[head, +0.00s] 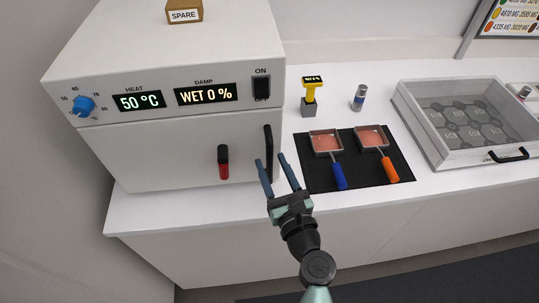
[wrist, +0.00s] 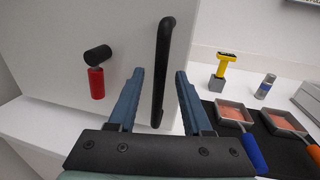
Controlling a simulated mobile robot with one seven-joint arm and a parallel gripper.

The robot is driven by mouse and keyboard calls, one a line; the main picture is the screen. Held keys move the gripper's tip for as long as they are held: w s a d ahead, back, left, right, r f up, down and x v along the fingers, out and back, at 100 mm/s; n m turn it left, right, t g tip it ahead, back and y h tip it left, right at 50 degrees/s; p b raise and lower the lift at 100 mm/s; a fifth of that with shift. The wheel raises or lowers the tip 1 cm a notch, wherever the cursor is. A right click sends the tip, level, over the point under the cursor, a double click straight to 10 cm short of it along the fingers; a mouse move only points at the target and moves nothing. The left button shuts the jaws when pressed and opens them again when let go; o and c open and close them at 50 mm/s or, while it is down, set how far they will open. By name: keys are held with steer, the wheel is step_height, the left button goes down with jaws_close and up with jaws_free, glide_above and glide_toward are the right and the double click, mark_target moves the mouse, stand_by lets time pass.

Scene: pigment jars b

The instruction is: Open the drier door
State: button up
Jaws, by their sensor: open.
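The white drier (head: 165,60) stands at the left of the counter, and its front door (head: 150,155) looks shut. A black vertical bar handle (head: 268,138) is near the door's right edge. It also shows upright in the wrist view (wrist: 162,60). A red and black latch-like piece (head: 223,163) is on the door left of the handle, with its red part hanging down; it also shows in the wrist view (wrist: 97,80). My gripper (head: 272,160) is open. In the wrist view the handle appears between its blue fingers (wrist: 159,72); contact cannot be told.
A black mat (head: 313,180) with two pans, blue-handled (head: 338,175) and orange-handled (head: 389,170), lies right of the door. Behind are a yellow stamp-like tool (head: 310,92) and a small jar (head: 359,97). A clear-lidded case (head: 430,140) stands farther right.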

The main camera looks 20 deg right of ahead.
steer(key=shift+w+d, duration=0.1)
steer(key=shift+w, duration=1.05)
jaws_close()
stand_by(0.6)
